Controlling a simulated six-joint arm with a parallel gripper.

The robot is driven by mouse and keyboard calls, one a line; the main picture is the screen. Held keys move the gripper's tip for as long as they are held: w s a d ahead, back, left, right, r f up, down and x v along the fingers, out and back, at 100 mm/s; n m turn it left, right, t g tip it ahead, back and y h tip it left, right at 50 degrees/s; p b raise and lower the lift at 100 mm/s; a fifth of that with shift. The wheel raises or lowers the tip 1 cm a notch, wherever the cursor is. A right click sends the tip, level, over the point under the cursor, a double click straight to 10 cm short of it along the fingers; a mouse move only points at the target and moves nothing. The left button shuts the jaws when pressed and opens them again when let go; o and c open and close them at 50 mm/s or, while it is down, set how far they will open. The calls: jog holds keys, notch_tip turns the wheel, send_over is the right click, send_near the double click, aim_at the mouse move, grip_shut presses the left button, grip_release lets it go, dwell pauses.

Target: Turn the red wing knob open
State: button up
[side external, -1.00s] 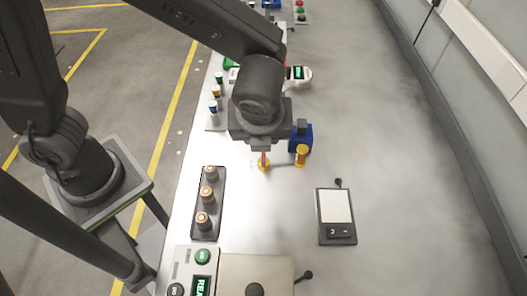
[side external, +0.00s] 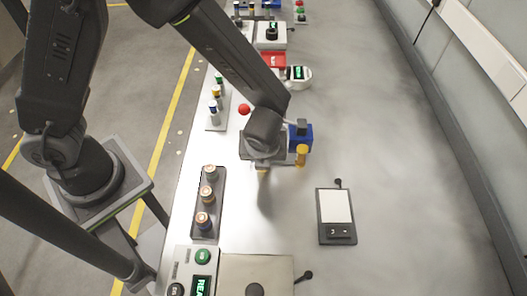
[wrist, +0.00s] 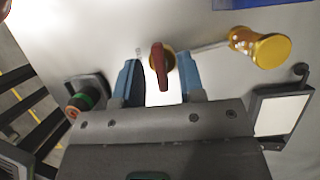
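The red wing knob (wrist: 158,64) shows in the wrist view on a round orange-yellow base, with its wing pointing roughly up and down the picture. My gripper (wrist: 160,76) is open, with one blue finger on each side of the knob near the tips. Gaps show between the fingers and the wing, so it is not clamped. In the side view my gripper (side external: 263,164) is over the knob's place and hides the red wing. I cannot tell the height of the fingertips there.
A thin pipe runs from the knob to a yellow cylinder (side external: 301,155) beside a blue block (side external: 301,136), close to my gripper's right. A dark rack (side external: 207,208) with several capped cylinders stands to the left. A flat panel (side external: 337,211) lies right. A red ball (side external: 244,109) is behind.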

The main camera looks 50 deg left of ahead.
jog(key=shift+c, duration=0.4)
grip_shut()
jog(key=shift+n, duration=0.3)
jog(key=n+g+y, duration=0.1)
jog(key=n, duration=0.2)
jog(key=shift+w+n, duration=0.1)
jog(key=shift+n, duration=0.3)
jog(key=n+g, duration=0.2)
jog(key=n, duration=0.2)
jog(key=shift+w+n, duration=0.1)
jog(key=shift+n, duration=0.2)
jog(key=n+g, duration=0.2)
jog(key=n, duration=0.2)
jog(key=n+g, duration=0.1)
jog(key=n, duration=0.3)
jog(key=shift+w+n+h, duration=0.1)
jog(key=shift+n+h, duration=0.2)
jog(key=shift+h, duration=0.1)
jog(key=shift+n+g, duration=0.3)
